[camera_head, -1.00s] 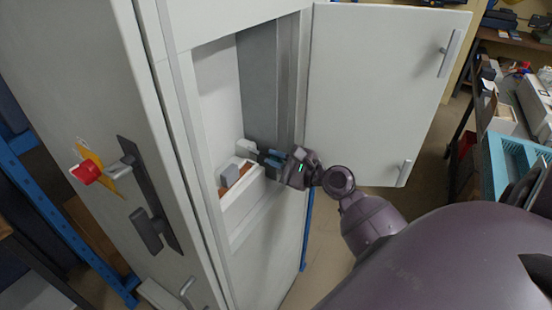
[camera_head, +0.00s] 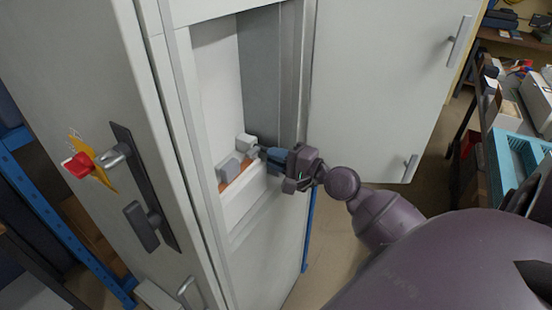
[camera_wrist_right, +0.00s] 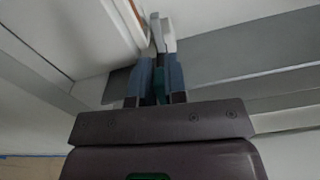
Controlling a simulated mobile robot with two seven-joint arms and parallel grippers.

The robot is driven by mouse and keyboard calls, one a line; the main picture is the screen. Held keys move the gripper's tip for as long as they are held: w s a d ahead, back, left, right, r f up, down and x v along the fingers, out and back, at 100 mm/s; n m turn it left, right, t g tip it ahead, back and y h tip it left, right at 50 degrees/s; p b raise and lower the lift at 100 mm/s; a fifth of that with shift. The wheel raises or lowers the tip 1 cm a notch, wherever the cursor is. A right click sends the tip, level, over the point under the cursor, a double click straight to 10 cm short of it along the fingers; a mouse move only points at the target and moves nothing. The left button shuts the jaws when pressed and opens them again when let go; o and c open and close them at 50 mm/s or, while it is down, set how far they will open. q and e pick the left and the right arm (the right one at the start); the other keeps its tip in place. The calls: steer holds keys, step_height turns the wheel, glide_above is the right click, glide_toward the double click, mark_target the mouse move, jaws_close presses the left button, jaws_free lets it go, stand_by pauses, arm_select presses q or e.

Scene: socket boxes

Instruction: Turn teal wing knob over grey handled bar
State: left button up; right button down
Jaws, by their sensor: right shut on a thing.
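My right gripper (camera_head: 266,154) reaches into the open cabinet compartment. Its two blue-grey fingers are shut on a small teal piece, the teal wing knob (camera_wrist_right: 161,86), seen between them in the right wrist view. The fingers hide most of the knob. Just beyond the fingertips is a pale grey bar-like piece (camera_wrist_right: 163,34); I cannot tell for sure whether it is the handled bar. In the head view a light grey block (camera_head: 246,143) stands by the fingertips, and another grey block (camera_head: 229,168) sits nearer the front. My left gripper is not in view.
The blocks sit over an orange-brown strip (camera_head: 240,178) on a white ledge (camera_head: 246,203).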

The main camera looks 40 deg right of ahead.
stand_by(0.5)
steer(key=c, duration=1.4)
jaws_free()
steer(key=shift+c, duration=0.2)
steer(key=shift+s, duration=0.1)
steer(key=b+v, duration=0.3)
steer(key=v, duration=0.7)
steer(key=shift+s+b, duration=0.3)
steer(key=shift+d, duration=0.1)
